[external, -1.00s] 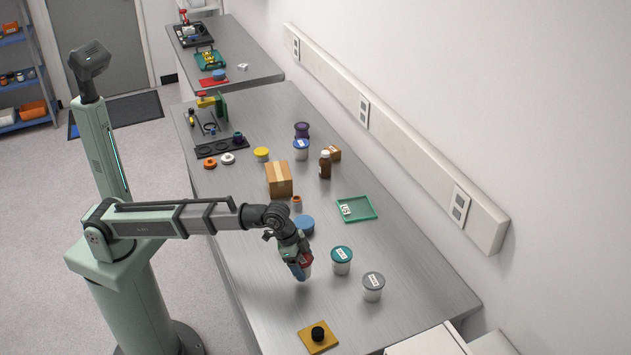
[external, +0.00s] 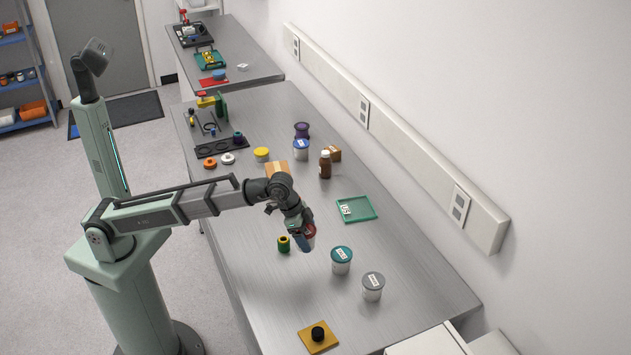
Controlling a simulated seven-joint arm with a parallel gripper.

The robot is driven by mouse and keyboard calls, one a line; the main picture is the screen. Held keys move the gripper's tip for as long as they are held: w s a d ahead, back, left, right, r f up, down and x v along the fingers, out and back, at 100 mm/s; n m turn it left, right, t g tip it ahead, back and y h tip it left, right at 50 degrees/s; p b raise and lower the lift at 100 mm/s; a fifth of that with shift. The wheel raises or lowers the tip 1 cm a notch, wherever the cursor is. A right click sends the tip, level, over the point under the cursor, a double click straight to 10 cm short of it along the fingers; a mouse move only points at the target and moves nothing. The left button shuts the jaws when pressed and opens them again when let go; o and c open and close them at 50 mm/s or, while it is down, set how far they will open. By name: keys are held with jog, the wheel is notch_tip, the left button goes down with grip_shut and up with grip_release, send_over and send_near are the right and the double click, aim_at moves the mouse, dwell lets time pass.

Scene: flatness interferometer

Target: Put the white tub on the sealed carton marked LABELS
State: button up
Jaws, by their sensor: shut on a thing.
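My gripper (external: 305,244) is shut on a small tub (external: 311,239), held above the middle of the bench. Only a red part and a pale part of this tub show, the fingers hiding the rest. A brown carton with a tape strip (external: 277,168) stands behind my wrist, which hides most of it. A smaller brown carton (external: 334,153) stands further back, beside a brown bottle. I cannot read LABELS on either carton. Other white tubs stand on the bench, with a teal lid (external: 341,260), a grey lid (external: 373,286), a blue lid (external: 301,150) and a yellow lid (external: 261,155).
A green tray (external: 369,217) lies right of my gripper. A green and yellow piece (external: 284,244) stands just left of it. The brown bottle (external: 325,165) and a purple-lidded jar (external: 302,130) stand further back.

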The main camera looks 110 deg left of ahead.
jog(key=s+a+r+n+y, duration=0.1)
jog(key=s+a, duration=0.2)
jog(key=a, duration=0.4)
jog(key=s+a+r+n, duration=0.1)
jog(key=s+a, duration=0.1)
jog(key=a, duration=0.5)
notch_tip(320, 180, up, 7)
jog(key=n+g+y, duration=0.1)
jog(key=n+y, duration=0.1)
jog(key=n, duration=0.3)
send_over(285, 169)
jog(key=shift+h, duration=0.3)
jog(key=shift+s+d+f, duration=0.25)
jog(key=shift+f, duration=1.5)
jog(key=shift+s+d+f, duration=0.25)
jog(key=shift+d+f, duration=0.05)
jog(key=shift+f, duration=1.45)
jog(key=shift+s+d+f, duration=0.25)
jog(key=shift+f, duration=1.5)
jog(key=shift+f, duration=0.15)
jog(key=o, duration=1.1)
